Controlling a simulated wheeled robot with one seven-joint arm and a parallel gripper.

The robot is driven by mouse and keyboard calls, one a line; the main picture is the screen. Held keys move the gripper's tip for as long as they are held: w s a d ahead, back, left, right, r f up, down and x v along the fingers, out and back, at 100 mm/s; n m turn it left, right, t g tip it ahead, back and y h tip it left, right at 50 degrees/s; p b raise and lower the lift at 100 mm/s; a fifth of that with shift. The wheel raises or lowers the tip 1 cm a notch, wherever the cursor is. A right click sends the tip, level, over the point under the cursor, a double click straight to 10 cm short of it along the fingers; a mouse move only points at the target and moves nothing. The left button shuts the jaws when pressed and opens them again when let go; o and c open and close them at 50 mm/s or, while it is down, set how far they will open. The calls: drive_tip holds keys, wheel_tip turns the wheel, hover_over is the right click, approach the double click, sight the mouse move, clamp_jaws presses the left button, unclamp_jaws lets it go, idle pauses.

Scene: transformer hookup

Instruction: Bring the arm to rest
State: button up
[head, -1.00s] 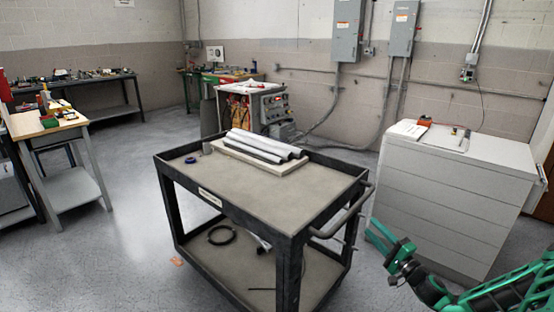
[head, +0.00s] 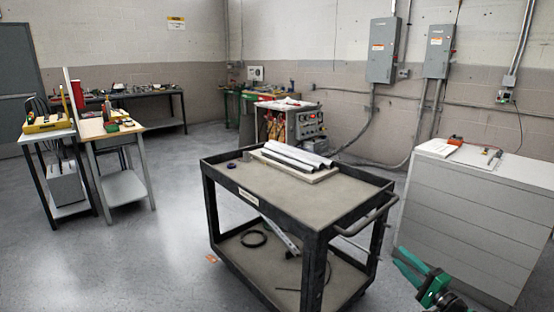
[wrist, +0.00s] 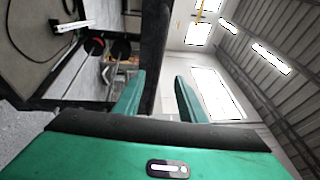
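My green gripper (head: 408,267) is at the lower right of the head view, beside the right end of the cart and in front of the white cabinet. In the wrist view its two green fingers (wrist: 158,98) stand apart with nothing between them. The rest of my arm is mostly out of the head view.
A white drawer cabinet (head: 465,215) is on the right. Workbenches stand at the left (head: 110,133). Open floor lies at left front.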

drive_tip(key=s+a+n+g+y, duration=0.1)
drive_tip(key=s+a+n+g, duration=1)
drive_tip(key=g, duration=0.3)
drive_tip(key=s+d+r+m+g+h, duration=0.1)
drive_tip(key=s+d+r+h, duration=0.2)
drive_tip(key=s+r, duration=0.4)
drive_tip(key=s+d+r+m+g+h, duration=0.1)
drive_tip(key=s+r, duration=0.5)
drive_tip(key=s, duration=0.8)
drive_tip(key=s+d+r+m+g+h, duration=0.1)
drive_tip(key=s+d+r+h, duration=0.3)
drive_tip(key=s+r, duration=0.3)
drive_tip(key=s+d, duration=0.1)
drive_tip(key=s, duration=0.2)
drive_tip(key=shift+s+r+m+g+h, duration=0.3)
drive_tip(key=shift+s+m+g, duration=0.1)
